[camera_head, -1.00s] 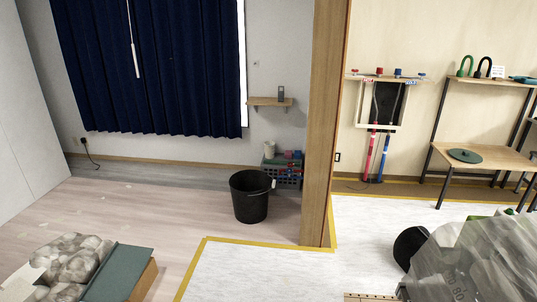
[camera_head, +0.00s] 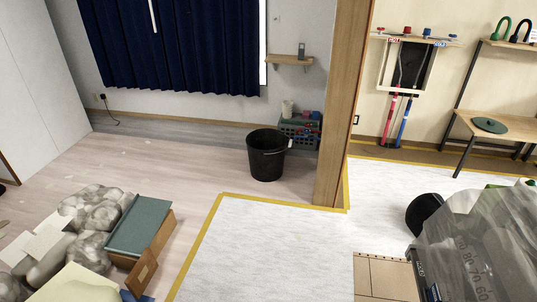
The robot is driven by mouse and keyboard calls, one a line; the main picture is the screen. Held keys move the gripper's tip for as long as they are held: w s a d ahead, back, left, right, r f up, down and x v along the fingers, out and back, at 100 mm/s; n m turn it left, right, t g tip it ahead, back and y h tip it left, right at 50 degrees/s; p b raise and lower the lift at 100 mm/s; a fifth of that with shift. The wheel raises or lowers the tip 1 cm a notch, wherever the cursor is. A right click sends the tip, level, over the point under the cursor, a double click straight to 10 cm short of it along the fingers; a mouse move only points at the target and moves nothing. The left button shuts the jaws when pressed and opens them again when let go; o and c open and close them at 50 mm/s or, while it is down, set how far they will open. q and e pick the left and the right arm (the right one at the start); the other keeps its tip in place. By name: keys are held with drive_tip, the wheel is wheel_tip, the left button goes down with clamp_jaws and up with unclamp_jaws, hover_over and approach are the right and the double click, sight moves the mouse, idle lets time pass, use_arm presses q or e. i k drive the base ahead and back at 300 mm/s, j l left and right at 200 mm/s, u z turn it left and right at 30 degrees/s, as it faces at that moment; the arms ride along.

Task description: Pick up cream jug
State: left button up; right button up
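Neither of my grippers is in view.
A wooden post (camera_head: 342,120) rises right of the basket. Grey bags (camera_head: 96,214) and a green-topped box (camera_head: 140,225) lie front left. A plastic-covered pile (camera_head: 480,245) fills the front right. The pinkish floor (camera_head: 190,165) left of the bucket is mostly clear.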

sight(288, 109)
drive_tip(key=i+j+u, duration=0.2)
drive_tip(key=i, duration=0.25)
drive_tip(key=i+j+u, duration=0.25)
drive_tip(key=i, duration=0.25)
drive_tip(key=i+z, duration=0.2)
drive_tip(key=i, duration=0.75)
drive_tip(key=i+j+z, duration=0.1)
drive_tip(key=i+z, duration=0.15)
drive_tip(key=i, duration=0.7)
drive_tip(key=i+j+u, duration=0.1)
drive_tip(key=i+u, duration=0.3)
drive_tip(key=i, duration=0.5)
drive_tip(key=i+l+u, duration=0.2)
drive_tip(key=i+u, duration=0.15)
drive_tip(key=i, duration=0.5)
